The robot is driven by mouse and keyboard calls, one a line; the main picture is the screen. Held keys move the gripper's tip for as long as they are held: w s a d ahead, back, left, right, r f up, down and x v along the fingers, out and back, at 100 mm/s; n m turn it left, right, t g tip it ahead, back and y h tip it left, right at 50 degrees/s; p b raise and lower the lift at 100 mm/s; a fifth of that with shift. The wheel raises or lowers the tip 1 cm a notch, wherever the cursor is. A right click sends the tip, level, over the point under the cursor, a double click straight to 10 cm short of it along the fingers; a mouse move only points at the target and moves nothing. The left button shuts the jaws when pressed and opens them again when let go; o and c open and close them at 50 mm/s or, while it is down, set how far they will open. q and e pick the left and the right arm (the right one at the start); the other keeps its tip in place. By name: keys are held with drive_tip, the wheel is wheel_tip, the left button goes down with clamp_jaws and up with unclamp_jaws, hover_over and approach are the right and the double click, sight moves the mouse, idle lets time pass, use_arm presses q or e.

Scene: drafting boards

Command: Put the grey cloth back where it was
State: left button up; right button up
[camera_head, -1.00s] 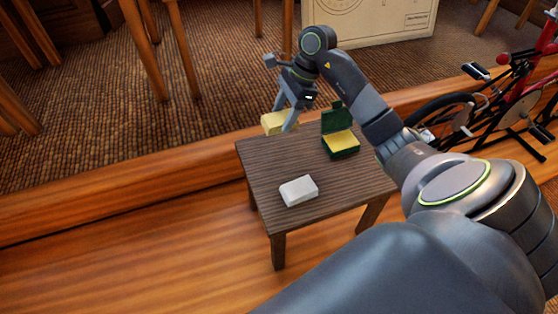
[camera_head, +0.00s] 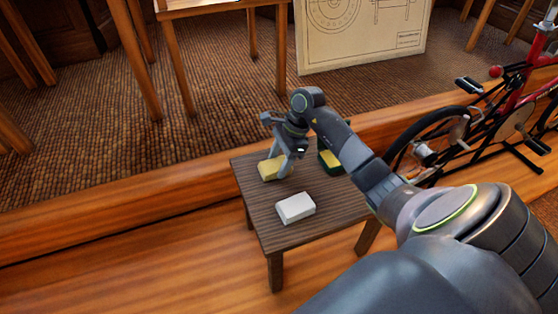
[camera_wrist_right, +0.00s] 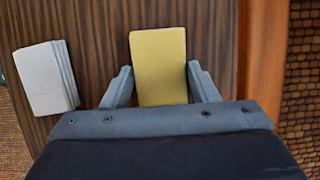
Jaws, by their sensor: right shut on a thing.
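A pale grey-white folded cloth (camera_head: 296,208) lies on the near part of the small dark wooden table (camera_head: 270,228). In the right wrist view the cloth (camera_wrist_right: 42,80) is left of my fingers, with stacked layers along its side. My right gripper (camera_head: 283,163) is shut on a yellow block (camera_head: 268,169), at the far left part of the table. In the wrist view the block (camera_wrist_right: 158,68) sits between the two fingers (camera_wrist_right: 160,86). I cannot tell whether its underside touches the tabletop. My left gripper is not in view.
A dark green and yellow item (camera_head: 329,162) stands at the table's far side, partly hidden by my right arm. A red bicycle (camera_head: 510,105) is at the right. A large drawing board (camera_head: 362,35) stands behind. Some tabletop around the cloth is clear.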

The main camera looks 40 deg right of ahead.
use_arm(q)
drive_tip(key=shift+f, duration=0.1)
use_arm(e)
drive_tip(key=shift+f, duration=0.1)
drive_tip(key=o, duration=0.9)
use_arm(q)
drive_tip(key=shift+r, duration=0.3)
use_arm(e)
drive_tip(key=shift+o, duration=0.2)
drive_tip(key=shift+r, duration=0.3)
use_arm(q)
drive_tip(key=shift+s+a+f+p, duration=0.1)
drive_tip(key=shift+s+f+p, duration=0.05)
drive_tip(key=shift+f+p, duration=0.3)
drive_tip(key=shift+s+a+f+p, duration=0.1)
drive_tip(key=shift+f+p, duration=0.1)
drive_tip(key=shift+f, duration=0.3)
use_arm(e)
drive_tip(key=v, duration=1.1)
drive_tip(key=shift+r, duration=0.35)
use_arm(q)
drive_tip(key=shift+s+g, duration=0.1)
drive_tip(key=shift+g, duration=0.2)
use_arm(e)
drive_tip(key=shift+d, duration=0.15)
